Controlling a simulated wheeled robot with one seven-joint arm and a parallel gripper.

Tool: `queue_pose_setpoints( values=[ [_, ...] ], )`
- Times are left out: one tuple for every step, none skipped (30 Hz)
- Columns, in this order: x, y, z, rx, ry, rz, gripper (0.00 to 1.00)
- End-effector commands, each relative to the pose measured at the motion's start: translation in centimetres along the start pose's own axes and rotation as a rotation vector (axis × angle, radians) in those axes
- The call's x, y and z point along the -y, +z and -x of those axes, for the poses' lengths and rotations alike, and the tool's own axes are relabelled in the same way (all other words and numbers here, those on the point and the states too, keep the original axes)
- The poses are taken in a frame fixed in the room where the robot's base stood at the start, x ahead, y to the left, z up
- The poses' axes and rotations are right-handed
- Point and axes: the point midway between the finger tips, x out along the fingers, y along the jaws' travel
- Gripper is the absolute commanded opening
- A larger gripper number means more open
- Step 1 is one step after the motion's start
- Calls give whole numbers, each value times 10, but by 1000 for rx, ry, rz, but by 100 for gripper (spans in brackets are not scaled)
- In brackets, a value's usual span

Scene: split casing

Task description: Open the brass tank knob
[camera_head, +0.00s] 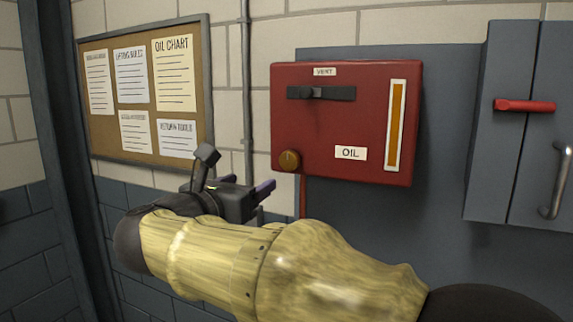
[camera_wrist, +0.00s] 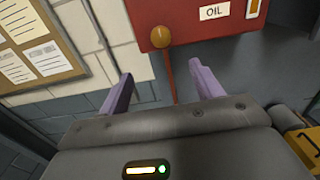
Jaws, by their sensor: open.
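The brass knob (camera_head: 289,160) is round and sits at the lower left corner of the red oil tank (camera_head: 345,120) on the wall. In the wrist view the knob (camera_wrist: 161,36) is ahead of my gripper, above the gap between the fingers. My gripper (camera_head: 252,190) is open and empty, a little below and left of the knob in the head view. In the wrist view its two purple fingers (camera_wrist: 162,85) are spread apart and do not touch the knob.
A grey cabinet (camera_head: 510,150) with a red handle (camera_head: 525,106) stands at the right. A notice board (camera_head: 140,150) hangs left. A thin pipe (camera_wrist: 169,80) runs down below the knob.

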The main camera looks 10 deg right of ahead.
Motion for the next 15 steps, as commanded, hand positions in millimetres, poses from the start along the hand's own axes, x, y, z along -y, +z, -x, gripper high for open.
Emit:
queue_pose_setpoints(
  values=[
    [1, 0, 1, -5, -6, -15, 65],
    [1, 0, 1, -6, -7, -17, 65],
    [1, 0, 1, -6, -7, -17, 65],
    [1, 0, 1, -5, -7, -15, 65],
    [1, 0, 1, -5, -6, -15, 65],
    [1, 0, 1, -5, -6, -14, 65],
    [1, 0, 1, -4, -6, -13, 65],
    [1, 0, 1, -4, -6, -13, 65],
    [1, 0, 0, -4, -6, -12, 65],
    [1, 0, 0, -4, -6, -11, 65],
    [1, 0, -1, -4, -6, -11, 65],
    [1, 1, -3, -3, -7, -10, 65],
    [1, 1, -5, -3, -7, -10, 65],
    [1, 1, -8, -3, -8, -9, 65],
    [1, 2, -12, -3, -8, -8, 65]
  ],
)
